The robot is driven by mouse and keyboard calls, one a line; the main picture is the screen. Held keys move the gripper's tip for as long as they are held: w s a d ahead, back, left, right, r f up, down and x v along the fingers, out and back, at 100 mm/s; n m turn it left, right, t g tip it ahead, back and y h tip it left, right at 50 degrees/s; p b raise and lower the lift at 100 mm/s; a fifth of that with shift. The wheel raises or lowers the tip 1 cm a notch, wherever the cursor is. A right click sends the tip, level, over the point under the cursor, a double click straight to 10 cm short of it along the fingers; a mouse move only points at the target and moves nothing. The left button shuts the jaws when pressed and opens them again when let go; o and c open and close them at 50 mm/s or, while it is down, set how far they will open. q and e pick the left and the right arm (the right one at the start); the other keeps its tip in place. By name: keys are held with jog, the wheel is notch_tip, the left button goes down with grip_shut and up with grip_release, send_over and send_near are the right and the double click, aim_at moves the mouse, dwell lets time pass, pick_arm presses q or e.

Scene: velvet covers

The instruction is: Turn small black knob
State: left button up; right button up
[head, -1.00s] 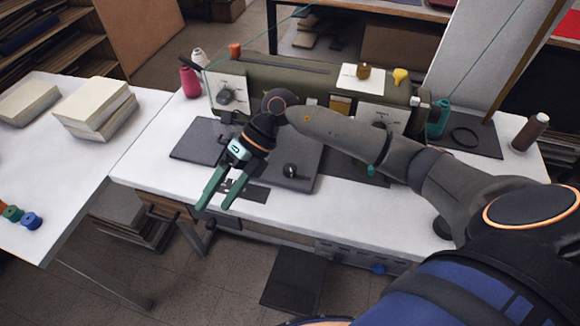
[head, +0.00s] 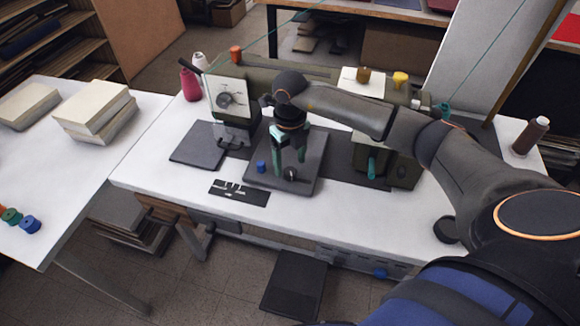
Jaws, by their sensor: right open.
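A small black knob (head: 290,174) with a light mark sits on a dark grey plate (head: 312,184) on the front of the sewing table. My right gripper (head: 289,163), with green fingers, points down just behind and above the knob. Its fingers are apart, with nothing seen between them. I cannot tell whether either fingertip touches the knob. My left gripper is out of the picture.
The green sewing machine (head: 232,98) stands behind, with a round dial on its pale face plate. A small blue spool (head: 261,167) is left of the knob. A black slotted plate (head: 239,193) lies at the white table's front edge.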

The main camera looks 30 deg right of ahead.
aim_at(290, 171)
jog(key=shift+f, duration=1.6)
jog(key=shift+c, duration=0.2)
grip_shut()
